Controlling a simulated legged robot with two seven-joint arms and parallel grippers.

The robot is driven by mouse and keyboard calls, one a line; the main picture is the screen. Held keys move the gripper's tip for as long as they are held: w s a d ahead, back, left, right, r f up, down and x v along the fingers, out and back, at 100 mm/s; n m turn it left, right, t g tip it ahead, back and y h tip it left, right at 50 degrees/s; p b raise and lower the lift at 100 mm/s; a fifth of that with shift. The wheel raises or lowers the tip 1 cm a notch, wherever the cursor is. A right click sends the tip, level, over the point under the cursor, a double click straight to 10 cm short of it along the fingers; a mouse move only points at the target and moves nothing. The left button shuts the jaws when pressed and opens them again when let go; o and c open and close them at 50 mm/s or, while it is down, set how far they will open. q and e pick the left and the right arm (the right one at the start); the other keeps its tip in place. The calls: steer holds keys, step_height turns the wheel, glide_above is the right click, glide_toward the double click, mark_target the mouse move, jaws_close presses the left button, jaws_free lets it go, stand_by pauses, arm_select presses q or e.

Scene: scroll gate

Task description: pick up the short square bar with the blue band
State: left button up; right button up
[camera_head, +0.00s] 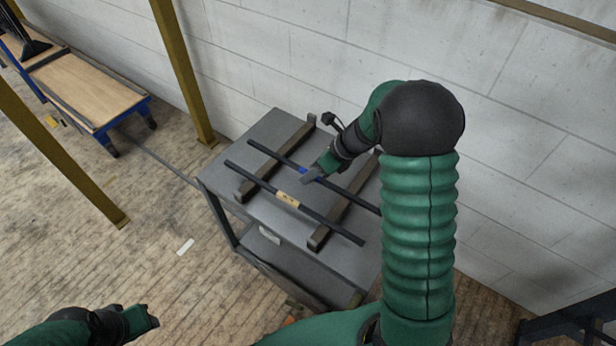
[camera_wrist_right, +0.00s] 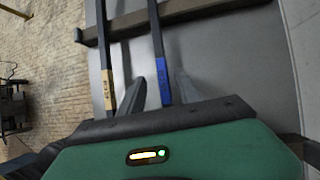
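The dark bar with the blue band (camera_head: 345,193) lies across two brown supports on a grey cart. Its blue band (camera_wrist_right: 164,68) shows clearly in the wrist view. My right gripper (camera_head: 309,175) is at the band, and hides part of the bar in the head view. In the wrist view its two fingers (camera_wrist_right: 161,90) stand apart, one on each side of the banded bar. I see no contact; exact height over the bar is unclear. My left gripper (camera_head: 145,318) is low at the left, away from the cart, its fingers unclear.
A second dark bar with a tan label (camera_head: 325,223) lies parallel and close by, left of the left finger in the wrist view. The supports (camera_head: 262,176) rest on the grey cart top (camera_head: 235,155). A white wall (camera_head: 275,60) stands behind. A wooden-topped trolley (camera_head: 85,90) is far left.

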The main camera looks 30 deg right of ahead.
steer(key=shift+s+d, duration=0.15)
steer(key=shift+d, duration=0.35)
steer(key=c, duration=0.7)
jaws_close()
steer(key=shift+a, duration=0.2)
steer(key=shift+r, duration=0.1)
